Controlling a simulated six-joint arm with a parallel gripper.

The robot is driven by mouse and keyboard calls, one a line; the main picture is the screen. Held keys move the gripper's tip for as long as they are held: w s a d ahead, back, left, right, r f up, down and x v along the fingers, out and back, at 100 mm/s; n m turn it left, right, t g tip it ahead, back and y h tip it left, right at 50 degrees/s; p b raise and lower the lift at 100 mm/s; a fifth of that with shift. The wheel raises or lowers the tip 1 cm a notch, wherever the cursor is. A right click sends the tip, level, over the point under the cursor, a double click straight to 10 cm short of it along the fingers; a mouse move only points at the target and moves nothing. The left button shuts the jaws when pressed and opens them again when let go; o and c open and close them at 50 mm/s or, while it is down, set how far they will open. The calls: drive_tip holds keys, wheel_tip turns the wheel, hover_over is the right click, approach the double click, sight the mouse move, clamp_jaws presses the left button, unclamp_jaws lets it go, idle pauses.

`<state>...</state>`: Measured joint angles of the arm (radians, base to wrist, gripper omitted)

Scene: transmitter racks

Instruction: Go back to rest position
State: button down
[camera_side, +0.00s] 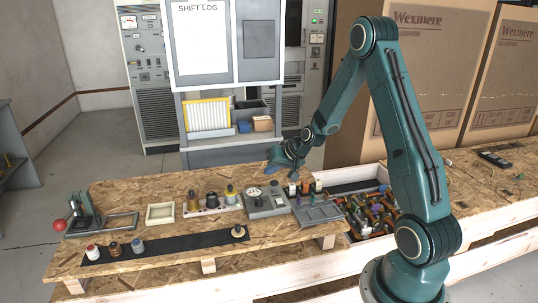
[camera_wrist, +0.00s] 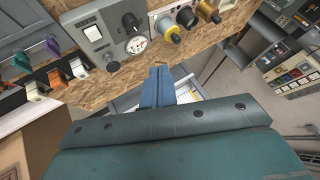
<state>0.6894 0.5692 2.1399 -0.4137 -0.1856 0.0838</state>
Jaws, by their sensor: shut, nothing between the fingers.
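My gripper (camera_side: 274,168) hangs over the back edge of the chipboard bench (camera_side: 200,262), just behind the grey control box (camera_side: 266,202). In the wrist view its blue fingers (camera_wrist: 157,88) are together with nothing between them. The wrist view shows the grey control box (camera_wrist: 108,38) beyond the fingertips, with a white switch, a black knob and a round dial. The fingers are apart from the box. My arm is bent, with its elbow high at the right in the side view.
Several knobbed parts (camera_side: 212,201) stand left of the box. Large cardboard boxes (camera_side: 425,75) stand behind my arm. A red-knobbed lever device (camera_side: 80,214) sits at the far left. A shift log cabinet (camera_side: 203,60) stands behind the bench.

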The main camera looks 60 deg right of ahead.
drive_tip(key=s+a+r+n+g, duration=0.1)
drive_tip(key=s+a+r+n, duration=0.25)
drive_tip(key=a+r, duration=0.45)
drive_tip(key=s+a+r+n+g, duration=0.1)
drive_tip(key=s+a+r+n, duration=0.1)
drive_tip(key=s+a+r, duration=0.35)
drive_tip(key=s+a+r+n, duration=0.1)
drive_tip(key=s+a+r, duration=0.2)
drive_tip(key=s, duration=0.5)
drive_tip(key=s+a+r+n, duration=0.1)
drive_tip(key=s+a+r, duration=0.3)
drive_tip(key=s, duration=0.5)
drive_tip(key=shift+s+a+n+g+y, duration=0.2)
drive_tip(key=shift+a+n+g+y, duration=0.15)
drive_tip(key=shift+a, duration=0.9)
drive_tip(key=c, duration=2.2)
unclamp_jaws()
